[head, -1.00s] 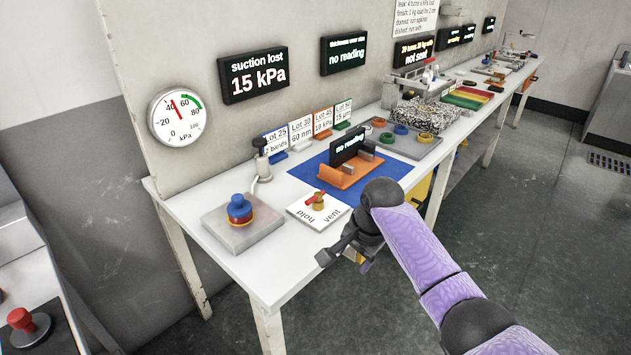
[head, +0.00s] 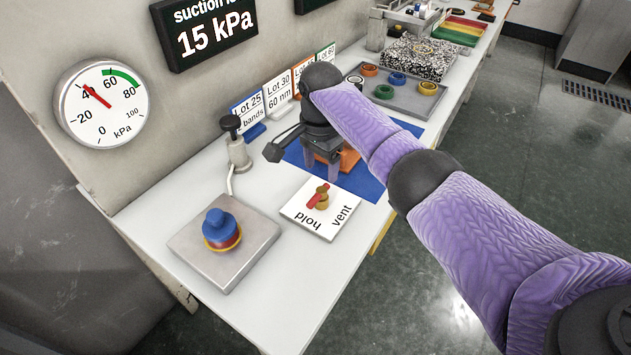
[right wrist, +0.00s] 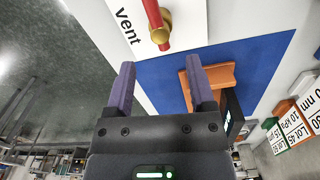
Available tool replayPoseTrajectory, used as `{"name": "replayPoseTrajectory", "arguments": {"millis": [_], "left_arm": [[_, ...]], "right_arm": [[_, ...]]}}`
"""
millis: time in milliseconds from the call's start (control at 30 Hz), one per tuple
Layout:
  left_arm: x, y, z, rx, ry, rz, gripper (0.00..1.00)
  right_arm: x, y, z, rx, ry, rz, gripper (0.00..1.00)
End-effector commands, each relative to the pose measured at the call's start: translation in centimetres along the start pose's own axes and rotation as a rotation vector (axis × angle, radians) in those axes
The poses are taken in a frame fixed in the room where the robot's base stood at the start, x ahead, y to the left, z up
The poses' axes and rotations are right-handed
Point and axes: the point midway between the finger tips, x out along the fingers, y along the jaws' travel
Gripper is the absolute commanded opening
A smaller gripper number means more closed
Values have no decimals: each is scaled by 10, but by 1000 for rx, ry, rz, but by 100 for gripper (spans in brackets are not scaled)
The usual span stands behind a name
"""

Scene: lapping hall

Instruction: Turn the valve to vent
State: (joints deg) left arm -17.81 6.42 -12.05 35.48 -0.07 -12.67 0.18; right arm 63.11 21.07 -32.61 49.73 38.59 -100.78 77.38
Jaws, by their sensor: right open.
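The valve (head: 322,198) has a red handle on a brass body. It stands on a white plate (head: 299,209) marked "hold" and "vent". In the head view the handle's near end lies toward the word "hold". My right gripper (head: 321,178) is open and empty, pointing down just behind the plate, above the blue mat. In the right wrist view, the brass and red valve (right wrist: 160,33) shows beyond the open fingers (right wrist: 159,78), apart from them, with "vent" beside it. My left gripper is out of view.
A metal plate (head: 187,245) with a blue-topped knob (head: 220,228) is left of the valve. A dial gauge (head: 103,104) and a "15 kPa" display (head: 205,33) hang on the wall. An orange holder (right wrist: 214,79) sits on the blue mat (head: 374,188).

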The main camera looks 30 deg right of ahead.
Motion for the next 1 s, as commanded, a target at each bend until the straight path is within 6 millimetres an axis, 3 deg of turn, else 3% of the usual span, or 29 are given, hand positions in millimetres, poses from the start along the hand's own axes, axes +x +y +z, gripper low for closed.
{"name": "replayPoseTrajectory", "arguments": {"millis": [33, 100, 233, 600, 900, 1000], "left_arm": [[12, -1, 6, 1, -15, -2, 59], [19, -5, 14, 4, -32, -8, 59], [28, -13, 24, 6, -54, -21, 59], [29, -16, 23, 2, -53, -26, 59], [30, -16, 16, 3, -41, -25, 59], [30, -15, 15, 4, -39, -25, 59]], "right_arm": [[21, 0, 0, 1, -1, 5, 70], [37, 1, 0, 1, 0, 5, 70], [58, 0, 0, 0, 0, 3, 70], [64, 0, 0, 0, 0, -1, 68], [64, 0, 0, 0, 0, 0, 4], [64, 0, 0, 0, 0, 0, 0]]}}
